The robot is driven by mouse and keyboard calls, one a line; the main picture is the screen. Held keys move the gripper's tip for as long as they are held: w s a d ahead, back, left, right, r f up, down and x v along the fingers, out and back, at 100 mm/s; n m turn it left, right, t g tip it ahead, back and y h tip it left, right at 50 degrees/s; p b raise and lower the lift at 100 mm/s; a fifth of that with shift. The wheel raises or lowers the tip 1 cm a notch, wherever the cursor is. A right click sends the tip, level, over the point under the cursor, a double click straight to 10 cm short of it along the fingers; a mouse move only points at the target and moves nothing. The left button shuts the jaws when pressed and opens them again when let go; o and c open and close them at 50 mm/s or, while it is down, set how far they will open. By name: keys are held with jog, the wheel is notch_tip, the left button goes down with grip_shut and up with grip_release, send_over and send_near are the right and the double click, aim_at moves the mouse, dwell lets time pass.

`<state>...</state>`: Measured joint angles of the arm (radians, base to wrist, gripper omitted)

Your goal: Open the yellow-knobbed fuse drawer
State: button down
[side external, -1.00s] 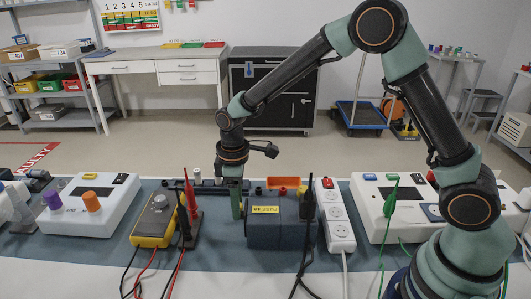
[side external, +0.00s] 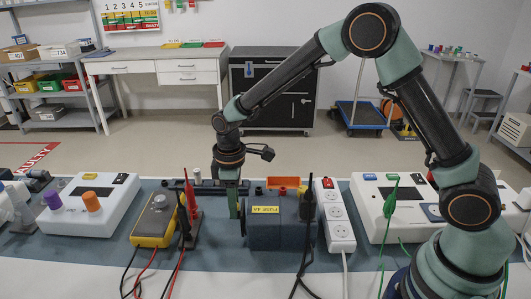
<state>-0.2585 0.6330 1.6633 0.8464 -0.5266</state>
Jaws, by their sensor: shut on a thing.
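The fuse unit is a dark blue-grey box (side external: 280,232) on the bench, with a yellow label (side external: 265,209) on its upper face. My gripper (side external: 234,212) points down at the box's left end and is shut on the drawer's knob there. The fingers hide the knob, so its yellow colour does not show. A thin dark edge, likely the drawer front (side external: 243,222), shows between the fingers and the box.
A yellow meter (side external: 155,226) and red and black probes (side external: 191,200) in a stand are left of my gripper. A white power strip (side external: 338,222) and black plug (side external: 307,205) are close on the right. An orange tray (side external: 283,183) lies behind the box.

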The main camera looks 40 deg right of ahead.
jog(key=shift+w+a, duration=2.25)
jog(key=shift+w, duration=0.1)
jog(key=c, duration=0.7)
grip_release()
jog(key=shift+r, duration=0.1)
jog(key=shift+r, duration=2.95)
